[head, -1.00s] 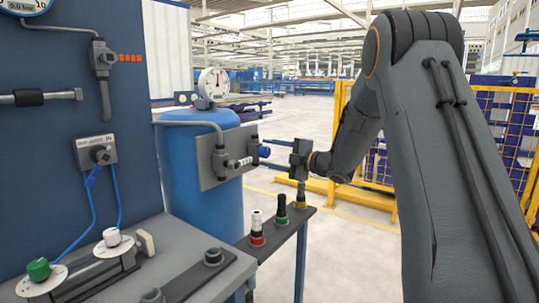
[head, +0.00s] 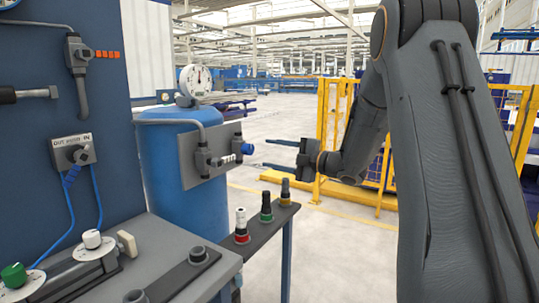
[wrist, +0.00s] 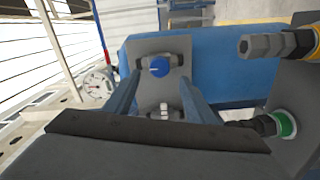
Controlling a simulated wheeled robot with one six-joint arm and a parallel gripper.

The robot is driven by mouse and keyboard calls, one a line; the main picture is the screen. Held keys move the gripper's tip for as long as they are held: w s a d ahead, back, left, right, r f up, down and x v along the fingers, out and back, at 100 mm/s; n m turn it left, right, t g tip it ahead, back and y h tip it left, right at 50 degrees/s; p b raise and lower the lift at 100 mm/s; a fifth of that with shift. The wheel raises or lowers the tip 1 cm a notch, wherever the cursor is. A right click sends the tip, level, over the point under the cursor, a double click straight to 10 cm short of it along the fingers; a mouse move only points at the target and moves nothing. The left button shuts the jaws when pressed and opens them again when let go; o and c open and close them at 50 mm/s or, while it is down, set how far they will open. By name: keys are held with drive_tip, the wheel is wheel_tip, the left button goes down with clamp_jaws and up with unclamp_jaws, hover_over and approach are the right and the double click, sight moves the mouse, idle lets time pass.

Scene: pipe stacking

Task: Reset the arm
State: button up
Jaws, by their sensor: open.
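My gripper (head: 266,153) is open and empty in the head view. Its two fingers point left, toward the plate on the blue tank, above and behind the narrow shelf. In the wrist view my gripper (wrist: 160,88) shows its fingers spread, with nothing between them but the tank's plate and blue knob beyond. My arm (head: 440,130) fills the right of the head view. On the shelf (head: 262,233) stand three upright fittings: red-banded (head: 241,226), green-banded (head: 266,207) and yellow-banded (head: 285,192). The gripper is apart from them.
The blue tank (head: 190,185) carries a plate (head: 190,160) with valves and a gauge (head: 195,80). A grey workbench (head: 160,238) with knobs stands in front left, below a blue panel (head: 75,200). Yellow fencing (head: 325,110) stands behind my arm. Open floor lies beyond the shelf.

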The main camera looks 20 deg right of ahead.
drive_tip(key=s+f+m+g+h+p, duration=0.35)
drive_tip(key=s+m+h, duration=0.25)
drive_tip(key=s+m, duration=0.3)
drive_tip(key=s+f+m+g+h+p, duration=0.2)
drive_tip(key=s+f+m+h+p, duration=0.2)
drive_tip(key=s+m+h, duration=0.4)
drive_tip(key=s+a+f+m+g+y+p, duration=0.1)
drive_tip(key=s+a+m+g, duration=0.2)
drive_tip(key=s, duration=0.9)
drive_tip(key=s+a+f+m+g+y+p, duration=0.1)
drive_tip(key=s+g, duration=0.4)
drive_tip(key=s, duration=0.8)
drive_tip(key=a+m+p, duration=0.1)
drive_tip(key=a+m, duration=0.1)
drive_tip(key=shift+s+f+m, duration=0.3)
drive_tip(key=shift+f+m, duration=0.1)
